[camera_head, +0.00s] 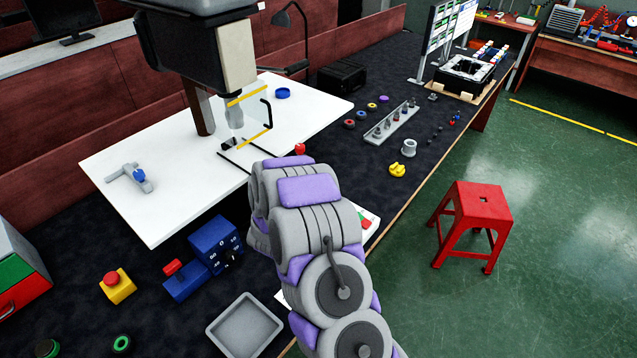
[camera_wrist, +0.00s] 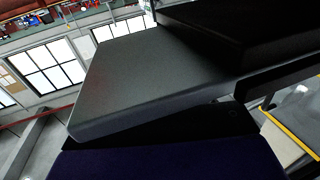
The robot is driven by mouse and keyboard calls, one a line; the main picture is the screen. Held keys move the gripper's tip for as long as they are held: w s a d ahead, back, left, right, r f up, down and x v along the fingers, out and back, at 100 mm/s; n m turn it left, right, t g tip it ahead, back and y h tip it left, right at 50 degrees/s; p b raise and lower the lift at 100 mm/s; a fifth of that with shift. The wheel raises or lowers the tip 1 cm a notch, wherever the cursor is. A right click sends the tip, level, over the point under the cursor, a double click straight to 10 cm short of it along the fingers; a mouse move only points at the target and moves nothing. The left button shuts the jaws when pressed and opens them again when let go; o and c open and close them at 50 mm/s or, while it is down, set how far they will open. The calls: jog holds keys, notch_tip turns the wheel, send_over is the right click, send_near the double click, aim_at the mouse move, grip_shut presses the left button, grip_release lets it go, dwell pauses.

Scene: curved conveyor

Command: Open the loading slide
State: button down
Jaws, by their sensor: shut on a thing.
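The machine (camera_head: 195,40) stands on a white board at the back left. Below its head is a clear panel with yellow strips (camera_head: 252,97) and a black C-shaped handle (camera_head: 268,112). Black rails (camera_head: 235,158) lie at its foot. My arm reaches toward this spot and hides my gripper in the head view. In the wrist view, my gripper (camera_wrist: 190,70) shows as a grey block and dark parts close to the lens. It is shut on a dark bar (camera_wrist: 290,80) beside a yellow strip (camera_wrist: 300,142). Which part of the slide this is, I cannot tell.
The white board (camera_head: 130,205) holds a grey tool with a blue part (camera_head: 140,177). In front are a red-yellow button (camera_head: 117,286), a blue control box (camera_head: 214,245) and a grey tray (camera_head: 245,325). A red stool (camera_head: 472,215) stands on the green floor to the right.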

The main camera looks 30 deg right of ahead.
jog(key=shift+r, duration=0.1)
jog(key=c, duration=0.8)
grip_release()
jog(key=shift+o, duration=0.2)
jog(key=p+v, duration=0.1)
jog(key=v, duration=1.6)
jog(key=shift+a+p, duration=0.25)
jog(key=shift+p, duration=0.15)
